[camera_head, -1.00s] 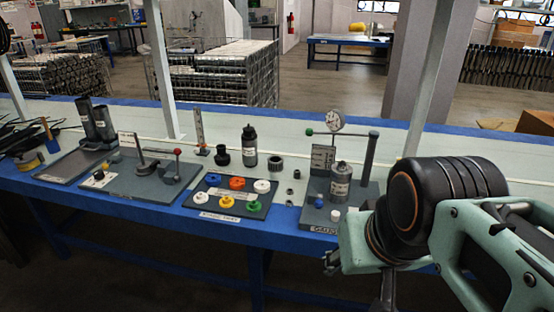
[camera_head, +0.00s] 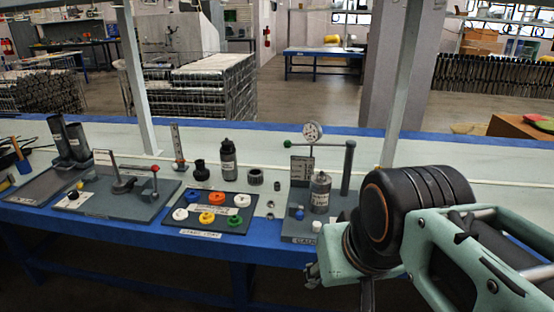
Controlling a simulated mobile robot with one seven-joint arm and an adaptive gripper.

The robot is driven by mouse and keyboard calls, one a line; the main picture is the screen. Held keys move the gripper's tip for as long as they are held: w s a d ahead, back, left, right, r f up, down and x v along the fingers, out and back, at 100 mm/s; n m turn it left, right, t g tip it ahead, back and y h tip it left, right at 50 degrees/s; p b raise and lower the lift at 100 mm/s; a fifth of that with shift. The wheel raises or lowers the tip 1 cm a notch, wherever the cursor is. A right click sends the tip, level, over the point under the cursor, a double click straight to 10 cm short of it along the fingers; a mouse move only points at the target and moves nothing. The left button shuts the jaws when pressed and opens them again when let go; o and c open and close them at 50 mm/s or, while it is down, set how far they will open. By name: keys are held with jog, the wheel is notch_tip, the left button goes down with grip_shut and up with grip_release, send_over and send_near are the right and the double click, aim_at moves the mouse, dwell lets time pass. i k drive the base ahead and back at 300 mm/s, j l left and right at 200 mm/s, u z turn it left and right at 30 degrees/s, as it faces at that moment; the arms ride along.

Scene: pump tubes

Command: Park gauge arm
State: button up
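The gauge stand stands on a grey base (camera_head: 296,228) at the right of the bench. Its gauge arm (camera_head: 328,143) is a dark horizontal bar on a post, with a green knob (camera_head: 288,143) at its left end. A round white dial gauge (camera_head: 313,131) sits at the bar. A grey labelled cylinder (camera_head: 320,193) stands upright on the base below the bar. My gripper (camera_head: 338,285) is at the lower right, in front of the bench and apart from the stand. Its fingers are partly hidden behind my wrist, and I cannot tell whether they are open.
Left of the gauge base lies a dark tray (camera_head: 236,227) with coloured caps. Behind it stand a dark bottle (camera_head: 228,160) and black fittings. Further left is a grey fixture with a red-knobbed lever (camera_head: 155,180). A white upright post (camera_head: 405,85) rises behind the gauge stand.

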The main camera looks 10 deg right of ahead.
aim_at(316, 134)
jog(key=i, duration=0.55)
jog(key=i+j+z, duration=0.1)
jog(key=i, duration=0.4)
jog(key=j+u, duration=0.2)
jog(key=j, duration=0.15)
jog(key=i+l+z, duration=0.2)
jog(key=k+l, duration=0.05)
jog(key=l, duration=0.05)
